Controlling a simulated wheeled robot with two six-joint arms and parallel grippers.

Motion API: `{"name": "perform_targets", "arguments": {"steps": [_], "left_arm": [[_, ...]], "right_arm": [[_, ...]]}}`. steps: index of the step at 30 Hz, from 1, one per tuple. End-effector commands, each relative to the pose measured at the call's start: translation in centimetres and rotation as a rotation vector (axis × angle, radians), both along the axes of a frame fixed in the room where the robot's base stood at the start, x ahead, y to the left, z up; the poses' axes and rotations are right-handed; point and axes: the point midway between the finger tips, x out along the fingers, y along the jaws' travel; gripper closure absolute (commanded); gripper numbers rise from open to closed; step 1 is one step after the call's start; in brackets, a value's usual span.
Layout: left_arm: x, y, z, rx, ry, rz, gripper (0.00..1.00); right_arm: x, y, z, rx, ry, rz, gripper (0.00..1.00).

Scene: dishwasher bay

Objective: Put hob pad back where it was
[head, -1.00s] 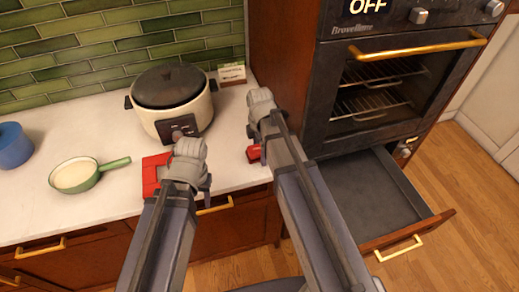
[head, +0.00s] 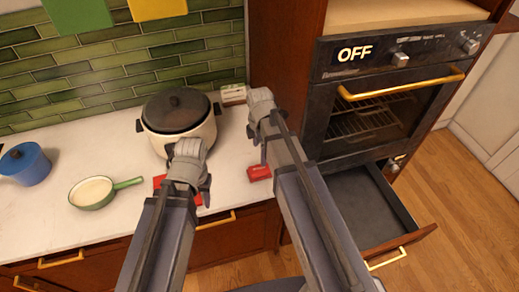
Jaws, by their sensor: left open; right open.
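A flat red piece (head: 159,182), which may be the hob pad, lies on the white counter in front of the cooker pot, largely hidden by my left gripper. A smaller red item (head: 259,173) lies on the counter near its right end; I cannot tell which of the two is the pad. My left gripper (head: 204,188) is open over the right side of the flat red piece. My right gripper (head: 263,155) is open just behind the smaller red item in the picture. Neither gripper visibly holds anything. The fingers are mostly hidden by my wrists.
A cream cooker pot with dark lid (head: 178,112) stands at the back. A green pan (head: 92,192) and a blue pot (head: 25,163) stand left. A small box (head: 233,94) is by the wall. The oven (head: 380,110) reads OFF; the drawer (head: 372,212) below is open.

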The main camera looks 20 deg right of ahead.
Motion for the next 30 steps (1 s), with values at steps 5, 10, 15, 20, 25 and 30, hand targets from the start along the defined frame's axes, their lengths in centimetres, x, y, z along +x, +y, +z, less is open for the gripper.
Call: {"name": "perform_targets", "arguments": {"steps": [5, 10, 15, 20, 25, 30], "left_arm": [[0.0, 0.0, 0.0, 0.0, 0.0, 0.001, 0.5], [0.0, 0.0, 0.0, 0.0, 0.0, 0.0, 0.5], [0.0, 0.0, 0.0, 0.0, 0.0, 0.0, 0.5], [0.0, 0.0, 0.0, 0.0, 0.0, 0.0, 0.5], [0.0, 0.0, 0.0, 0.0, 0.0, 0.0, 0.5], [0.0, 0.0, 0.0, 0.0, 0.0, 0.0, 0.5]], "right_arm": [[-0.4, 0.4, 0.0, -0.002, 0.001, -0.023, 0.0], [-3.3, 3.1, 0.0, -0.021, 0.009, -0.251, 0.0], [-7.8, 6.6, 0.1, -0.058, 0.005, -0.63, 0.0], [-11.3, 8.8, 0.1, -0.087, -0.015, -0.952, 0.0], [-13.6, 10.1, 0.2, -0.104, -0.036, -1.177, 0.0], [-14.3, 10.5, 0.2, -0.109, -0.046, -1.269, 0.0]]}}
